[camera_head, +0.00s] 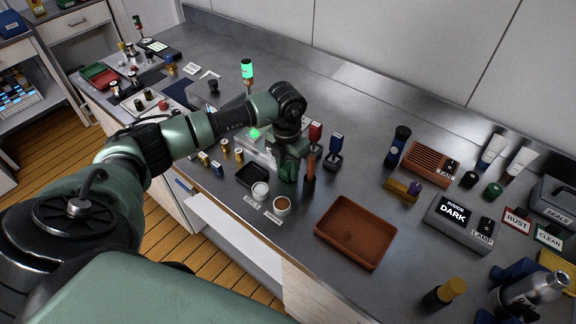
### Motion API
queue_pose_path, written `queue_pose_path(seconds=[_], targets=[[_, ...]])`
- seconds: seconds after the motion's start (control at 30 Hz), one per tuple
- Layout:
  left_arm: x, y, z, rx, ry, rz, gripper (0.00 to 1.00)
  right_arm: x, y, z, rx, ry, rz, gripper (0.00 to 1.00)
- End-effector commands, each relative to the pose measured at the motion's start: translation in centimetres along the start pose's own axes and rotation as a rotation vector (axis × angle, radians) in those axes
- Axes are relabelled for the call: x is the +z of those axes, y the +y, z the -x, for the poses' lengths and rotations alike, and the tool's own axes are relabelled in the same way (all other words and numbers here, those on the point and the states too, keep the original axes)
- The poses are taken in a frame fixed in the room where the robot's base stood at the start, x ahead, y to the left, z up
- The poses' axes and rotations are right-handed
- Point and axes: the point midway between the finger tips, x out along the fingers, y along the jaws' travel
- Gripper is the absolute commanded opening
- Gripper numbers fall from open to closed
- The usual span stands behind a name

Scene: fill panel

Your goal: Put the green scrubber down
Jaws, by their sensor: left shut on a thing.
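My left arm reaches in from the left over the steel bench, and my left gripper (289,158) points down near the middle of the bench. It is shut on the green scrubber (289,173), a small dark green piece showing below the fingers. My own wrist and fingers hide part of it. I cannot tell whether its lower end touches the bench. A brown-handled tool (310,174) stands upright close to its right. My right gripper is out of view.
A white cup with brown contents (282,206) and a black dish (251,175) sit in front of the gripper. An empty brown tray (352,232) lies to the right. Dark-based stamps (334,152) stand behind. Bare steel shows between the stamps and the dark bottle (397,147).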

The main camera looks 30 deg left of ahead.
Motion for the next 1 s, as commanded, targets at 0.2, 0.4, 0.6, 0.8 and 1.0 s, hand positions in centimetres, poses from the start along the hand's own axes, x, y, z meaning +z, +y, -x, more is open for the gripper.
queue_pose_path(seconds=[0.2,0.4,0.6,0.8,1.0], targets=[[0.1,0.0,0.0,-0.001,-0.001,0.000,0.00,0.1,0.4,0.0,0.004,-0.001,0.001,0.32],[0.0,0.0,-0.3,-0.001,-0.001,0.000,0.48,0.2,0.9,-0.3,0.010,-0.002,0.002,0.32],[0.0,0.0,-0.3,-0.001,-0.001,0.000,0.54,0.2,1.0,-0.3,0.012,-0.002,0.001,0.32],[0.1,0.0,0.2,-0.001,-0.001,0.000,0.54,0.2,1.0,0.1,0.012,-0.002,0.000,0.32],[0.2,0.1,2.7,0.001,-0.008,-0.001,0.54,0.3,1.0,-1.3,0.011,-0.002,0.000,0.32]])
